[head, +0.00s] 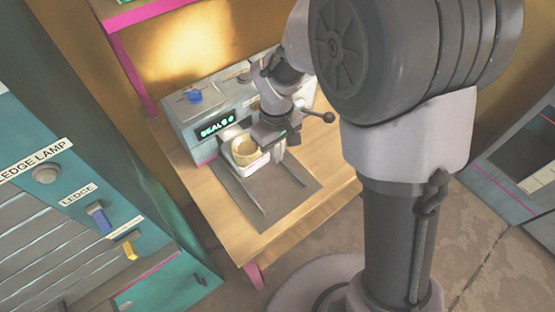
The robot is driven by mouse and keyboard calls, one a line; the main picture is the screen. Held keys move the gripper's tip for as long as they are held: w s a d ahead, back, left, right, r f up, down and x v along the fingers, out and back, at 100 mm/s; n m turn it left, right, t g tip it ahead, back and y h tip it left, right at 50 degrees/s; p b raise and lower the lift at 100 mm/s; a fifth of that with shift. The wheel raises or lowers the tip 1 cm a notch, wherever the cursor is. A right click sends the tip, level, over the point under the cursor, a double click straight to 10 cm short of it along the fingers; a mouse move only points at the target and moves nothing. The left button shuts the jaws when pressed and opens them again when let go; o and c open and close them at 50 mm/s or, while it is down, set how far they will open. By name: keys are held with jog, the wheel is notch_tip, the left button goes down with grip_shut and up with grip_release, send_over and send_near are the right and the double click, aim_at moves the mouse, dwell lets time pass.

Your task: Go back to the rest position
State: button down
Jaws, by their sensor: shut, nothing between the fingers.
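My gripper (274,138) is at the front of the press machine (190,118), seen from above and behind. It is shut and nothing shows between its fingers, though the fingertips are small and partly hidden. A yellowish round cup-like part (245,151) sits just left of my gripper, at the front of the press. I cannot tell whether the two touch. A lever with a dark round knob (328,117) sticks out to the right of my gripper. The press has a lit green display (217,127) and a blue knob (195,96).
The press stands on a wooden table (220,214) with a grey plate with rails (262,198) in front of it. A teal cabinet (150,262) with labelled ledge controls is at left. A pink-edged shelf (128,62) rises behind. Another panel unit (510,160) stands at right.

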jog(key=s+d+r+m+t+y, duration=0.1)
jog(key=s+d+r+m, duration=0.1)
jog(key=r, duration=0.4)
jog(key=s+d+r+m+t, duration=0.1)
jog(key=s+d+r+m, duration=0.1)
jog(key=r, duration=0.4)
jog(key=s+d+r+m+t, duration=0.2)
jog(key=s+r+m, duration=0.1)
jog(key=s, duration=0.3)
jog(key=s+d+r+m+t+y, duration=0.1)
jog(key=s+r+m, duration=0.3)
jog(key=s, duration=0.2)
jog(key=shift+s+d+t+b, duration=0.35)
jog(key=shift+t, duration=0.05)
